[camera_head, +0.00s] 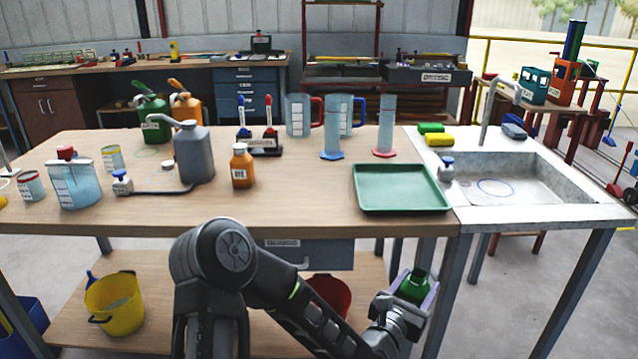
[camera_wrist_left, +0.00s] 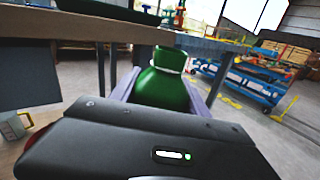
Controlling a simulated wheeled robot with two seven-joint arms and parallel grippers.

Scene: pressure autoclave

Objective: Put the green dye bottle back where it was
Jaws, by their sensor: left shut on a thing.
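The green dye bottle (camera_head: 413,287) is in my left gripper (camera_head: 416,290), below and in front of the bench's front edge in the head view. The left wrist view shows the green bottle (camera_wrist_left: 162,86) between the two pale finger pads, with its neck pointing away from the wrist. My left gripper is shut on it. The bench top (camera_head: 300,205) is above and behind the gripper. An orange bottle (camera_head: 242,166) with a white label stands on the bench. My right gripper is in neither view.
A green tray (camera_head: 401,208) lies near the bench's front edge, beside the metal sink (camera_head: 520,185). A grey can (camera_head: 194,154), a beaker (camera_head: 75,184) and cylinders (camera_head: 332,130) stand on the bench. Bare wood lies between the orange bottle and tray. Below are yellow (camera_head: 115,303) and red buckets (camera_head: 328,296).

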